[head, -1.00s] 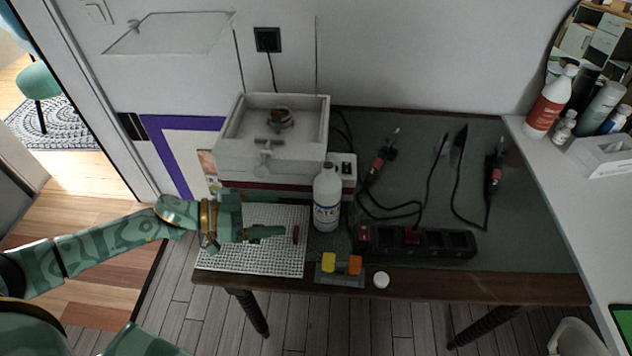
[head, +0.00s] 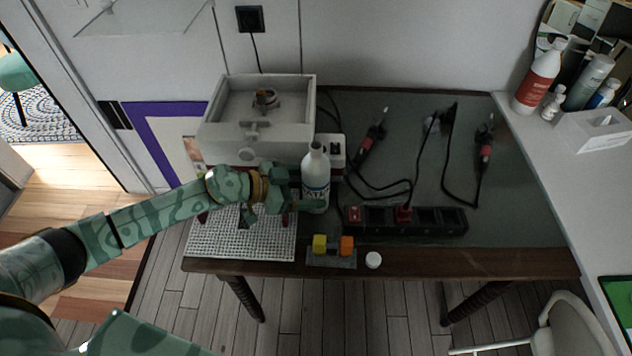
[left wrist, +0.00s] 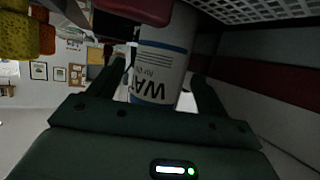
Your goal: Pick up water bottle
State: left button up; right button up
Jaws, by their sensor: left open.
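The water bottle (head: 316,169), white with a blue-and-white label, stands upright on the dark table behind the front rack. My left gripper (head: 301,196) is open at the bottle's lower left side, and one green finger crosses in front of the bottle's base. In the left wrist view the labelled bottle (left wrist: 160,68) shows between the two dark fingers of the gripper (left wrist: 162,92). Whether the fingers touch it cannot be told. My right gripper is not in view.
A white grid mat (head: 240,240) lies under my left arm. A box-shaped tray (head: 222,143) stands behind it. Cables lie to the right.

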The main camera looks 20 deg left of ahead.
pick_arm(q)
jog(key=x, duration=0.2)
jog(key=shift+w+d+f, duration=0.1)
jog(key=shift+d+f, duration=0.05)
jog(key=shift+f, duration=0.05)
jog(key=shift+c, duration=0.4)
jog(key=c, duration=1.1)
jog(key=shift+r, duration=0.2)
